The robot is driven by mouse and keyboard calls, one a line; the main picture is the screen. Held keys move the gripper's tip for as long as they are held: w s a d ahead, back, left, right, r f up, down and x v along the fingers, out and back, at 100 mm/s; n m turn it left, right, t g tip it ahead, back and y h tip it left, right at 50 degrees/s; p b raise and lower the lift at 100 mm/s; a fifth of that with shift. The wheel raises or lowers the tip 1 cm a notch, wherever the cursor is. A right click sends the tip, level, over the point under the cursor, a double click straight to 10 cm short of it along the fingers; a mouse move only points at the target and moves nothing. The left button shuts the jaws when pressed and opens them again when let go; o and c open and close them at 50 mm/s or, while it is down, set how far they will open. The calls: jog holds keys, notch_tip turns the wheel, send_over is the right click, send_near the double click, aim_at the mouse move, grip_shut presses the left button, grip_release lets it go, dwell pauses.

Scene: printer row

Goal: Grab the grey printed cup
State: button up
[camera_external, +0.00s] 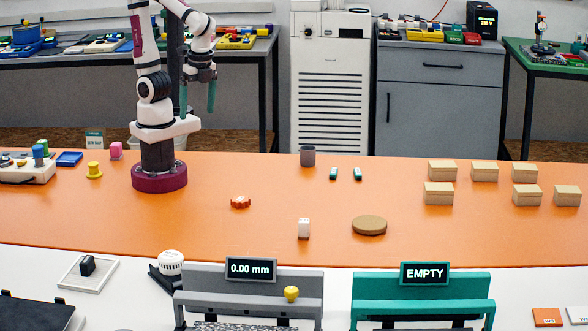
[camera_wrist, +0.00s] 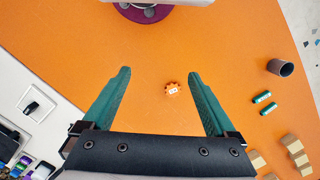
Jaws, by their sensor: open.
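The grey printed cup (camera_external: 307,156) stands upright on the orange table towards its back edge, right of my arm. In the wrist view the cup (camera_wrist: 280,67) is at the far right, outside my fingers, and its dark opening shows. My gripper (camera_external: 198,112) is raised above the table, left of the cup and well apart from it. The wrist view shows my gripper (camera_wrist: 158,73) with its two teal fingers spread wide and nothing held between them.
Two small green pieces (camera_external: 345,174) lie just right of the cup. An orange-red toothed piece (camera_external: 240,202), a white block (camera_external: 303,228) and a brown disc (camera_external: 369,225) lie nearer the front. Several cardboard boxes (camera_external: 438,193) stand at right. The table between my base and the cup is clear.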

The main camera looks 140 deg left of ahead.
jog(key=w+a+n+h, duration=0.3)
jog(key=w+a+n, duration=0.1)
jog(key=n, duration=0.2)
jog(key=n+t+h, duration=0.3)
jog(key=n+t, duration=0.7)
jog(key=n, duration=1.1)
send_over(308, 155)
jog(key=s+d, duration=0.3)
jog(key=s, duration=0.2)
notch_tip(308, 155, down, 11)
jog(key=s+a+f+n+t+y, duration=0.3)
jog(key=s+a+f+n+t, duration=0.3)
jog(key=s, duration=0.5)
jog(key=shift+n+g, duration=0.5)
jog(key=shift+n, duration=0.1)
jog(key=x, duration=0.5)
jog(key=a+x, duration=0.1)
jog(key=x, duration=0.8)
jog(key=shift+w+a+f, duration=0.2)
jog(key=shift+w+f, duration=0.1)
jog(key=shift+w, duration=0.15)
jog(key=shift+w+f, duration=0.1)
jog(key=shift+w, duration=0.15)
jog(key=c, duration=1.4)
